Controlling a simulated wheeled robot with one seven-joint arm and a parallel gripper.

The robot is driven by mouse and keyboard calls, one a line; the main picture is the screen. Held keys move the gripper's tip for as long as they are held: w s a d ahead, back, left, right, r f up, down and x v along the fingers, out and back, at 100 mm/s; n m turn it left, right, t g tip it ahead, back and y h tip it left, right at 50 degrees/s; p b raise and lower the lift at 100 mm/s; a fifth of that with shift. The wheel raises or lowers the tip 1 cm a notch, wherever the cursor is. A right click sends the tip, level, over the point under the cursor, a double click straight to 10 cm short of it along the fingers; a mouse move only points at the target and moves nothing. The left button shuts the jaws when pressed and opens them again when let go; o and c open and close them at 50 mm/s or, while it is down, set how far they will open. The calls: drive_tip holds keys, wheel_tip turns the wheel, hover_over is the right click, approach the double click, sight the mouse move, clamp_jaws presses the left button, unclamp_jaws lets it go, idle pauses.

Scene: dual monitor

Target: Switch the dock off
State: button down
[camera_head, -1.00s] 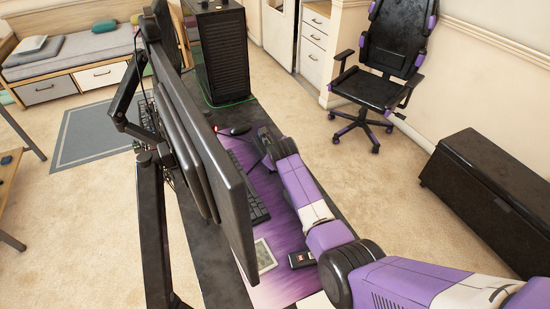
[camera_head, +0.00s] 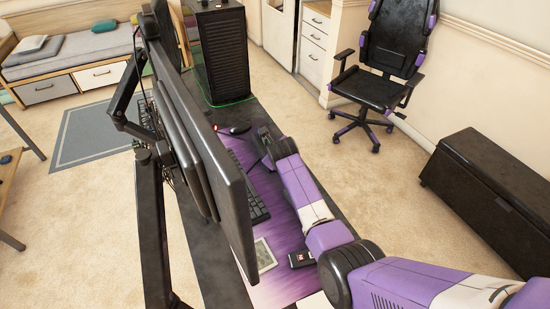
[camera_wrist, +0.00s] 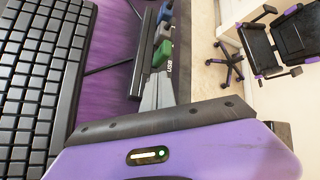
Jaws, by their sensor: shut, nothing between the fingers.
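A slim black device (camera_wrist: 141,55), which looks like the dock, stands on the purple desk mat in the wrist view, with a dark cable at its left side. Small green (camera_wrist: 162,54) and blue blocks sit along its right side, with "USB" lettering beside them. I cannot make out a switch. My gripper (camera_wrist: 158,90) is shut and empty, its grey fingertips close by the blocks and the device's right side; I cannot tell if they touch. In the head view my gripper (camera_head: 265,142) is over the mat's far right part, and it and the arm largely hide the dock.
A keyboard (camera_wrist: 38,75) lies left of my gripper. Large monitors (camera_head: 215,165) on a stand line the desk's left side. A mouse (camera_head: 240,129), a small red light (camera_head: 215,127) and a black PC tower (camera_head: 222,55) are beyond.

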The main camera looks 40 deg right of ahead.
drive_tip(key=shift+f, duration=0.25)
drive_tip(key=shift+r, duration=0.45)
drive_tip(key=shift+r, duration=0.1)
drive_tip(key=shift+r+p, duration=2.2)
drive_tip(key=shift+r, duration=0.8)
drive_tip(key=shift+f, duration=0.1)
